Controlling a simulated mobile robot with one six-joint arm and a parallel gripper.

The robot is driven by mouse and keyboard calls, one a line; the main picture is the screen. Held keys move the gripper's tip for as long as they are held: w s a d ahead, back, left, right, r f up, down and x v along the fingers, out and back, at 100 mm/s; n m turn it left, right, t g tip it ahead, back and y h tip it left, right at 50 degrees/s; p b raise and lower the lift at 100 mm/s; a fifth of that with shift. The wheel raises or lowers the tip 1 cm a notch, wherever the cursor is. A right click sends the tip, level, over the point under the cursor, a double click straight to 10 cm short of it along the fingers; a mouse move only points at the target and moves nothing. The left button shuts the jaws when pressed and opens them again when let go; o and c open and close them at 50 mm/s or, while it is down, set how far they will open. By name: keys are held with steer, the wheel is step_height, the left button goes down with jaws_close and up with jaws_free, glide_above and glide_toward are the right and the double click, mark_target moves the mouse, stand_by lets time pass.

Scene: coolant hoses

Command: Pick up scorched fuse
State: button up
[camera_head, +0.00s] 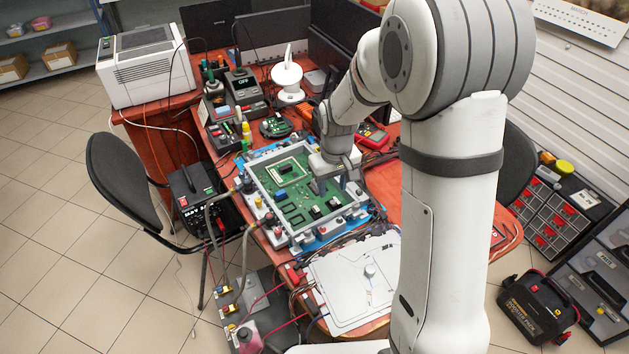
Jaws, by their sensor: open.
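My gripper (333,184) is open and points down over the right part of a large green circuit board (287,203). The board lies in a grey frame (265,229) on the table. Small dark parts sit on the board near and in front of the gripper, among them a black block (315,212). I cannot tell which part is the scorched fuse; it is too small to make out or hidden by the gripper. I see nothing held between the fingers. Whether the fingertips touch the board is unclear.
The red-brown table (386,187) is crowded. A white panel (352,282) lies in front. A small green board (276,126), a soldering station (241,86) and a red meter (373,137) stand behind. My arm hides much of the right side.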

steer(key=n+p, duration=0.1)
steer(key=p, duration=0.2)
glide_toward(316, 210)
steer(key=shift+w+d+f+g, duration=0.1)
steer(key=shift+w+f+g, duration=0.15)
steer(key=shift+w, duration=0.35)
steer(key=shift+f+n, duration=0.3)
steer(key=shift+s+f+p, duration=0.15)
steer(key=shift+f+p, duration=0.45)
steer(key=shift+f, duration=1.3)
steer(key=shift+s+f+p, duration=0.2)
steer(key=shift+f+p, duration=0.35)
steer(key=shift+f, duration=1.4)
steer(key=shift+c, duration=0.5)
jaws_close()
